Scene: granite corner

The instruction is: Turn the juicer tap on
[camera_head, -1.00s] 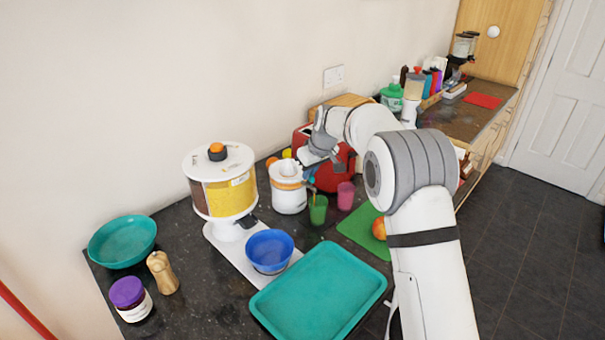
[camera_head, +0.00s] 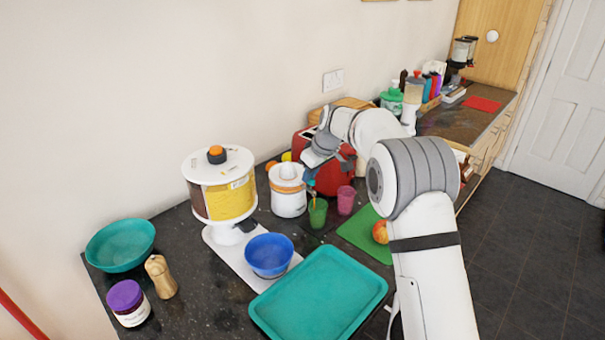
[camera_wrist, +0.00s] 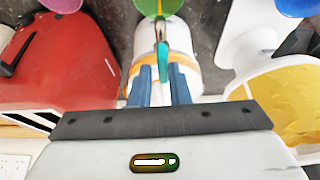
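The juicer (camera_head: 288,199) is a white round body with an orange band, standing on the dark counter left of the toaster. In the wrist view its white body (camera_wrist: 179,38) is upside down beyond my fingers, with a teal-tipped tap (camera_wrist: 164,57) at its front. A green cup (camera_head: 318,213) stands in front of the juicer, and it shows in the wrist view (camera_wrist: 150,7). My gripper (camera_wrist: 161,70) has two blue-grey fingers apart, with the tap's end between or just above the tips; contact cannot be told. In the head view my gripper (camera_head: 310,182) is right of the juicer.
A red toaster (camera_head: 340,178) stands close behind my gripper. A pink cup (camera_head: 346,200), a green board (camera_head: 362,236) and an apple (camera_head: 380,232) are to the right. A cereal dispenser (camera_head: 228,200) is at left; a blue bowl (camera_head: 268,250) and teal tray (camera_head: 320,300) lie in front.

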